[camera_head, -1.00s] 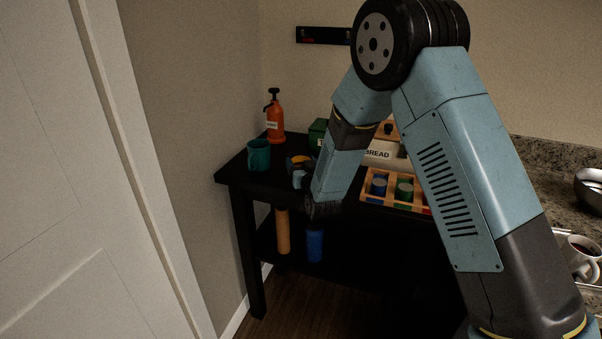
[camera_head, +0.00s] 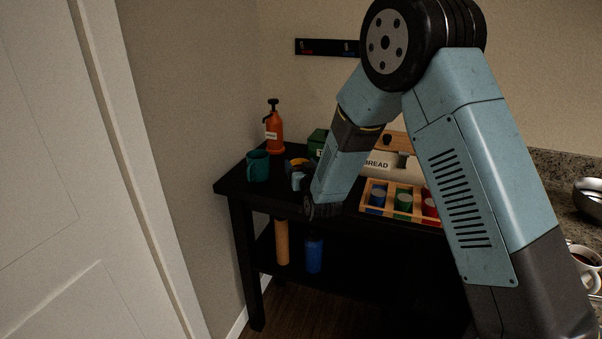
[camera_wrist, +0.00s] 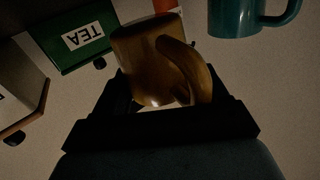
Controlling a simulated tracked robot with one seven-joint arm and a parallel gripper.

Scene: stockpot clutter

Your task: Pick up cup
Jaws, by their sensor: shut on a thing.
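A brown-orange cup (camera_wrist: 150,62) with a thick handle fills the middle of the wrist view. My gripper (camera_wrist: 168,98) is shut on it, with dark fingers on either side of its lower part in the picture. In the head view the cup (camera_head: 296,162) shows only in part, between the teal mug and my arm. My wrist hides much of it there, and I cannot tell whether it touches the table. The teal mug (camera_head: 257,166) stands left of it on the black table (camera_head: 235,188), and also shows in the wrist view (camera_wrist: 235,18).
An orange pump bottle (camera_head: 274,134) stands behind the teal mug. The green TEA box (camera_wrist: 80,38) and the BREAD box (camera_head: 378,162) are close by. A wooden tray (camera_head: 388,211) holds coloured cups on the right. A wall borders the left side.

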